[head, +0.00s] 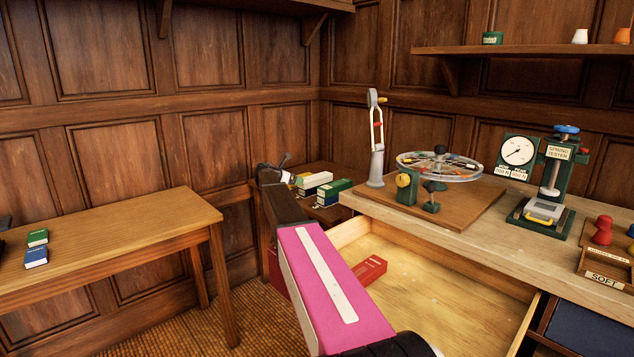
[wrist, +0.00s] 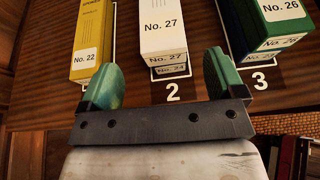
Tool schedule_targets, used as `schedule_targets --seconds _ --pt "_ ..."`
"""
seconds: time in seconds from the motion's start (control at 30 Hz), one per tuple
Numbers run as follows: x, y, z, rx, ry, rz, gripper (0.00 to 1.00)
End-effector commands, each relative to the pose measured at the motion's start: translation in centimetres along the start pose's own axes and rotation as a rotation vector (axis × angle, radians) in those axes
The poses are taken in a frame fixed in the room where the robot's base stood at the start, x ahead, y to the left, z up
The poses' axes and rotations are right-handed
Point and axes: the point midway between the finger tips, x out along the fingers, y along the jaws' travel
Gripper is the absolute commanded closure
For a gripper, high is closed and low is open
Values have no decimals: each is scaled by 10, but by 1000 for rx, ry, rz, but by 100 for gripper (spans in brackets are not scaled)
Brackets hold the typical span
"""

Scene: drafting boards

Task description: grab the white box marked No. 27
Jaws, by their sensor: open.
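The white box marked No. 27 (wrist: 162,28) lies at the top middle of the wrist view, above the painted number 2. It rests on a blue-grey box (wrist: 170,71) whose label seems to read No. 24. My gripper (wrist: 163,80) is open, with one green pad on each side of the picture. The pads are near the box's labelled end, and nothing is held between them. In the head view a white box (head: 314,180) shows on a low dark surface at the back, just right of my gripper (head: 286,172).
A yellow box marked No. 22 (wrist: 90,35) lies left, and a green box marked No. 26 (wrist: 275,22) lies right on another box. An open drawer (head: 440,310) with a red box (head: 370,271) is under the workbench (head: 450,225). A wooden table (head: 110,235) stands left.

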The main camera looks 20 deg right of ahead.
Motion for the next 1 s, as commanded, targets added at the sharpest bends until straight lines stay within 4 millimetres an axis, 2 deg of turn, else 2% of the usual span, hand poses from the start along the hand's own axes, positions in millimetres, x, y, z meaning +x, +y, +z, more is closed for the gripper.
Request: schedule_targets --seconds 0.1,0.37,0.67,0.93,0.97,1.0 --pt "20 0 0 0 0 -3 12" --pt "37 0 0 0 1 -1 12" --pt "76 -2 3 1 1 -1 12" --pt "81 -3 3 1 0 -1 12" --pt "81 -3 3 1 0 -1 18" --pt "81 -3 2 1 1 -1 31"
